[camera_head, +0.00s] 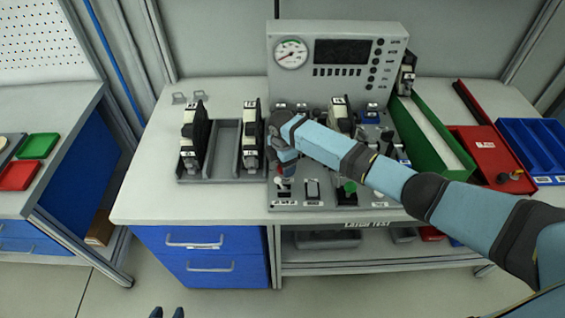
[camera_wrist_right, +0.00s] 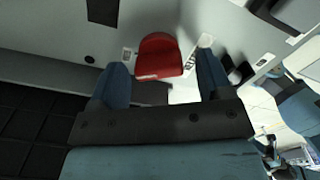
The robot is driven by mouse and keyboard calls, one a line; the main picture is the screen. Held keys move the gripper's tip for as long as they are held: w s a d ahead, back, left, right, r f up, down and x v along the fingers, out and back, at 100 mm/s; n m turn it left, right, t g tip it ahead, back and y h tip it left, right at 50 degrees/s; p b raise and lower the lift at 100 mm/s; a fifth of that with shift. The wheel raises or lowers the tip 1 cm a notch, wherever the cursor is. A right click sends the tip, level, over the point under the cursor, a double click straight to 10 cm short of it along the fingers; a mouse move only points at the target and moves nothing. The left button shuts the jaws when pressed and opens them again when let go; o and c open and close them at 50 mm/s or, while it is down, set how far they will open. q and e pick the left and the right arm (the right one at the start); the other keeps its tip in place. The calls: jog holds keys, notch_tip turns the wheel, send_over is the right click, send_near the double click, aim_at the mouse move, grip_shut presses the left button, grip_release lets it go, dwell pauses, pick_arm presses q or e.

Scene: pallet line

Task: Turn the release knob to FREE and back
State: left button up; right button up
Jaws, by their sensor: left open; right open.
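The release knob appears to be the red knob (camera_wrist_right: 159,55) on a grey panel in the right wrist view. My right gripper (camera_wrist_right: 163,80) is open, with one blue finger on each side of the knob. I cannot tell whether they touch it. In the head view my right arm reaches in from the right, and its gripper (camera_head: 284,168) points down at the test panel (camera_head: 330,203), hiding most of the knob there. The knob's labels are too small to read.
A gauge console (camera_head: 322,85) stands behind the panel. A lever (camera_head: 284,186), a rocker switch (camera_head: 313,188) and a green button (camera_head: 348,187) sit along the panel's front. A grey rack (camera_head: 225,165) with black-and-white units is left; a green bin (camera_head: 436,140) and red tray (camera_head: 487,150) are right.

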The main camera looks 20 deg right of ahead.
notch_tip(320, 180, up, 14)
jog(key=b, duration=0.1)
jog(key=shift+f, duration=0.15)
dwell(0.5)
